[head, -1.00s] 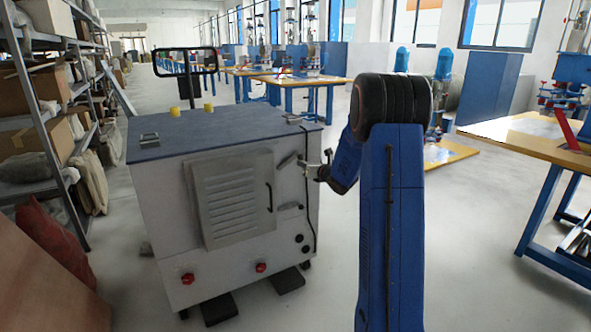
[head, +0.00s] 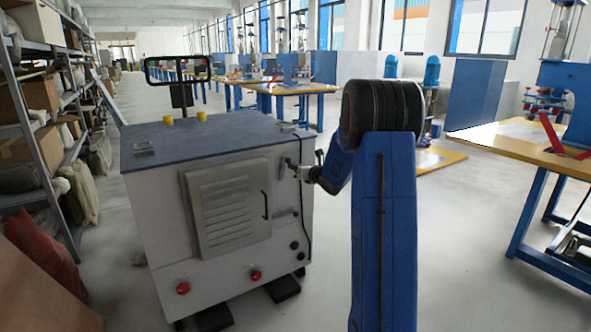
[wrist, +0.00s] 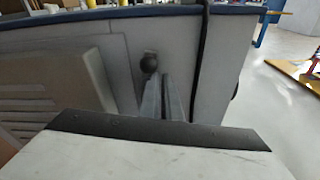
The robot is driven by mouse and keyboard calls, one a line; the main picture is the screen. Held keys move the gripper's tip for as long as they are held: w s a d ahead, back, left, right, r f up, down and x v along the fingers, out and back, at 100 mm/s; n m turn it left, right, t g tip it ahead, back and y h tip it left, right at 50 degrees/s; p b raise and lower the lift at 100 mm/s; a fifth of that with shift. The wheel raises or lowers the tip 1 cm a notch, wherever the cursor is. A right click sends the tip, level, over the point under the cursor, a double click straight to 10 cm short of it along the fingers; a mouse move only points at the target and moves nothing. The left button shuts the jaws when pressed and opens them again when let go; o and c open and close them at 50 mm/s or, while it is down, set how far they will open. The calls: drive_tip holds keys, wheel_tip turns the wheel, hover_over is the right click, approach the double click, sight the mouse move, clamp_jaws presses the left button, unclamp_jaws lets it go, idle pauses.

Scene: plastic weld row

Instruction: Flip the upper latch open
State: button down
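The grey-white cabinet (head: 160,215) carries the upper latch (head: 282,168), a small dark-grey handle high on its front, right of the louvred door. The latch looks close to upright. In the wrist view its round dark knob (wrist: 149,63) shows just beyond my fingertips; the rest is mostly hidden by the fingers. My gripper (head: 292,164) is right beside the latch, its fingers pointing at the cabinet front. In the wrist view my gripper (wrist: 163,82) shows two grey fingers close together with a narrow gap. Whether they touch or hold the latch is unclear.
A lower latch (head: 284,212) sits below, right of the door handle (head: 265,203). A black cable (wrist: 202,50) hangs down the front right of my fingers. The louvred door (head: 228,205) stands out on the left. Shelving (head: 40,130) lines the far left; open floor lies right.

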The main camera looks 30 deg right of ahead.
drive_tip(key=shift+w+a+r, duration=0.1)
drive_tip(key=shift+r, duration=0.7)
drive_tip(key=shift+a+r, duration=0.1)
drive_tip(key=shift+r, duration=0.05)
drive_tip(key=s+d+f, duration=0.1)
drive_tip(key=s+d, duration=0.1)
drive_tip(key=s, duration=0.7)
drive_tip(key=shift+s+d+f, duration=0.2)
idle(0.4)
drive_tip(key=shift+a+r, duration=0.1)
idle(0.4)
